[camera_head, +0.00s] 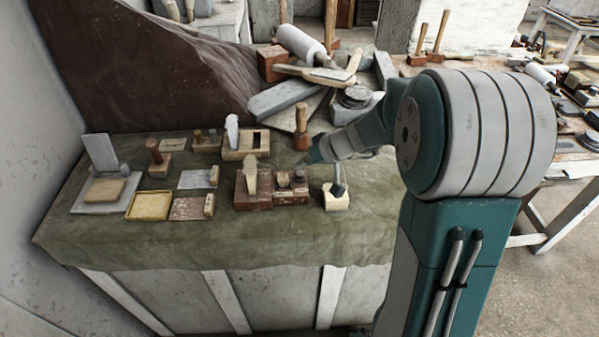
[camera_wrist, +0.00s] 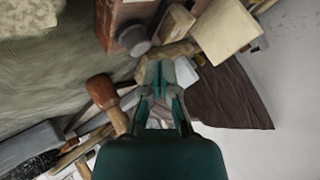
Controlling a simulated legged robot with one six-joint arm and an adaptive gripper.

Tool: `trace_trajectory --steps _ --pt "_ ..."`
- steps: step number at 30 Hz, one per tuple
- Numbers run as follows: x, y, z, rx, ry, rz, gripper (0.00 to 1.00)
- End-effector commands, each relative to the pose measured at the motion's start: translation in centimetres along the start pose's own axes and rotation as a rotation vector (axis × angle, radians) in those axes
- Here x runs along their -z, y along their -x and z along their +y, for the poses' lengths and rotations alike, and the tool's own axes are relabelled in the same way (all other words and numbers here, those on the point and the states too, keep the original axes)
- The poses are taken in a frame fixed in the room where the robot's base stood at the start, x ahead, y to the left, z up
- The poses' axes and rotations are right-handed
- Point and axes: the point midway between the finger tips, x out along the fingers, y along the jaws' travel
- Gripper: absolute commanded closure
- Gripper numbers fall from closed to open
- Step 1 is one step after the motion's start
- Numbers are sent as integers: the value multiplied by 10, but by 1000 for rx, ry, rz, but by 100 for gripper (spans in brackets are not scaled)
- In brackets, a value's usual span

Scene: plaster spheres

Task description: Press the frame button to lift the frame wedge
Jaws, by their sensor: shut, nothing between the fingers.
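My gripper (camera_head: 314,155) is above the green cloth, at the right of the small devices; in the wrist view its fingers (camera_wrist: 163,80) are together with nothing between them. A red-brown box (camera_head: 291,187) with small dark knobs stands below and left of it. In the wrist view a grey round knob (camera_wrist: 133,40) sits by a brown box (camera_wrist: 128,12), apart from the fingers. A brown box with an upright cream wedge (camera_head: 251,179) stands beside the red-brown box. A pale wooden frame (camera_head: 246,153) with a white upright piece (camera_head: 232,132) stands behind. I cannot tell which parts are the frame button and wedge.
A wooden mallet (camera_head: 301,126) stands just behind my gripper. A block with a dark lever (camera_head: 336,198) stands at the right front. Stone slabs and a white roller (camera_head: 300,45) are piled at the back. The front strip of green cloth (camera_head: 230,240) is clear.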

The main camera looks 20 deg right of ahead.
Motion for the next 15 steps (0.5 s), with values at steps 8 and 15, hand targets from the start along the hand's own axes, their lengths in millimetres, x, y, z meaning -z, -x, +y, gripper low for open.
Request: trace_trajectory --steps 8,15 --pt "-4 -4 3 0 -1 -1 100" --pt "-4 -4 4 0 0 0 100"
